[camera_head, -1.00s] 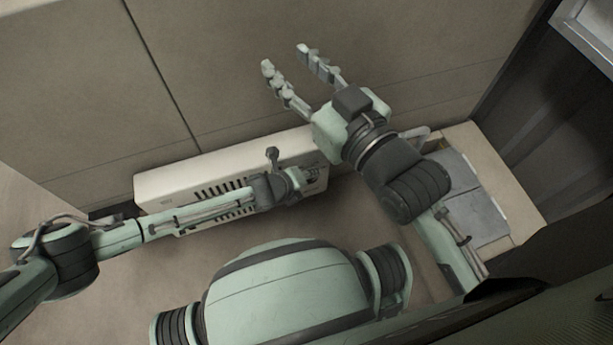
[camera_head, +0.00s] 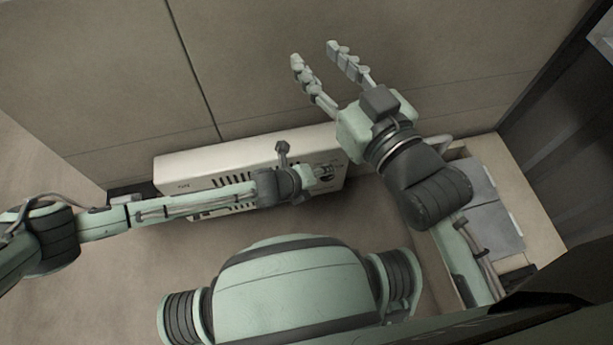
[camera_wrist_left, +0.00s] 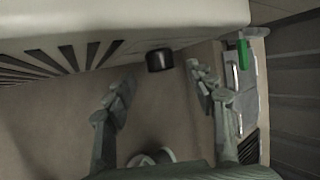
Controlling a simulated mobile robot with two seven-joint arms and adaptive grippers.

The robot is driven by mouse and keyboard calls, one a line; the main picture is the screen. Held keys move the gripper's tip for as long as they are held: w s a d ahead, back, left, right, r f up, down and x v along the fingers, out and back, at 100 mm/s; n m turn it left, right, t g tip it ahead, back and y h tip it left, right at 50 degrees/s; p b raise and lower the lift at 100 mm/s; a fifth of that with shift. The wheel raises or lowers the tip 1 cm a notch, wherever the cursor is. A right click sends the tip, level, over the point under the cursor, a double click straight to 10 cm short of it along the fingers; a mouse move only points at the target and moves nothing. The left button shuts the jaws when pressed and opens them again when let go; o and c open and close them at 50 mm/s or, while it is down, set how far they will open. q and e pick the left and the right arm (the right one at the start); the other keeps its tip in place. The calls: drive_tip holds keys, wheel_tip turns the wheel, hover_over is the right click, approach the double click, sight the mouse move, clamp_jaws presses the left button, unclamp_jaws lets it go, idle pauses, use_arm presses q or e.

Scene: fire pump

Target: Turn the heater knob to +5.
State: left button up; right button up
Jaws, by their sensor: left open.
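The heater (camera_head: 235,150) is a long white box with dark vent slots, standing on the floor against the wall. Its knob (camera_wrist_left: 159,60) is a black cylinder below the heater's edge in the left wrist view; its setting cannot be read. My left gripper (camera_wrist_left: 160,78) is open, with one finger on each side of the space just below the knob, apparently not touching it. In the head view my left gripper (camera_head: 322,173) is at the heater's right end and hides the knob. My right gripper (camera_head: 314,54) is open and empty, raised in front of the wall.
A beige box with grey panels (camera_head: 496,222) stands right of the heater, beside my right arm. A green item (camera_wrist_left: 242,52) shows near it in the left wrist view. A dark wall (camera_head: 560,130) closes the right side. Bare floor lies before the heater.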

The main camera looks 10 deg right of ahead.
use_arm(q)
drive_tip(key=v, duration=0.7)
drive_tip(key=shift+r, duration=0.15)
drive_tip(key=shift+s, duration=0.1)
